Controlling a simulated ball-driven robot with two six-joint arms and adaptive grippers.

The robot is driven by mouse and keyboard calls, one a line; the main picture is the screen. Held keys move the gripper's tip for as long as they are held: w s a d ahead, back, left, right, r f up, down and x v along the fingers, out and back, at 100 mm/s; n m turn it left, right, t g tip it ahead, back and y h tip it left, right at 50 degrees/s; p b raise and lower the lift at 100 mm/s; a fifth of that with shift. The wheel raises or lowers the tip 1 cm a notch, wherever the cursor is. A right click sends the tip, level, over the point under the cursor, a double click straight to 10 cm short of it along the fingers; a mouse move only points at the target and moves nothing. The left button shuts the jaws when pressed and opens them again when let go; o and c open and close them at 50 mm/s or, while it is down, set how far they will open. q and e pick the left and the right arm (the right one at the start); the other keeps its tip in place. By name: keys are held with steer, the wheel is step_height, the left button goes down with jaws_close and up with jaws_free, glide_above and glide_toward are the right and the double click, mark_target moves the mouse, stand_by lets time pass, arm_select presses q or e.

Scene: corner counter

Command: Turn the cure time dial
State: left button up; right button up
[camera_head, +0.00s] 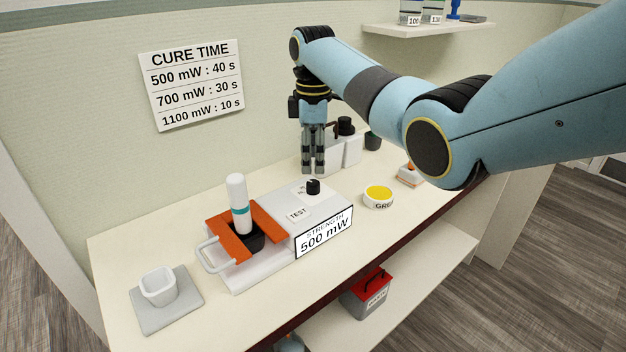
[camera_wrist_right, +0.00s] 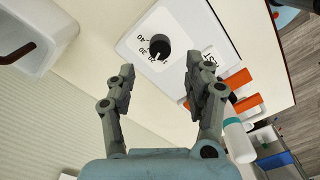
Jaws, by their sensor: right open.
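The cure time dial (camera_head: 313,187) is a small black knob on top of the white unit with the "TEST" label. In the right wrist view the round knob (camera_wrist_right: 159,46) sits on a white plate with printed numbers, among them 40. I cannot tell for sure which number it points to. My right gripper (camera_head: 313,168) points down just behind and above the knob in the head view. In the wrist view its two fingers (camera_wrist_right: 160,70) are apart and empty, with the knob beyond the fingertips, not touched. My left gripper is out of view.
The unit's front display (camera_head: 324,232) reads "STRENGTH 500 mW". A wall sign (camera_head: 192,84) lists 500 mW : 40 s, 700 mW : 30 s and 1100 mW : 10 s. A white-teal stick (camera_head: 238,195) stands between orange pieces. A yellow-topped dish (camera_head: 378,193) sits to the right.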

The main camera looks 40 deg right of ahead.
mark_target(313, 182)
step_height(313, 182, down, 7)
steer(key=shift+r, duration=0.15)
steer(key=shift+c, duration=0.4)
jaws_close()
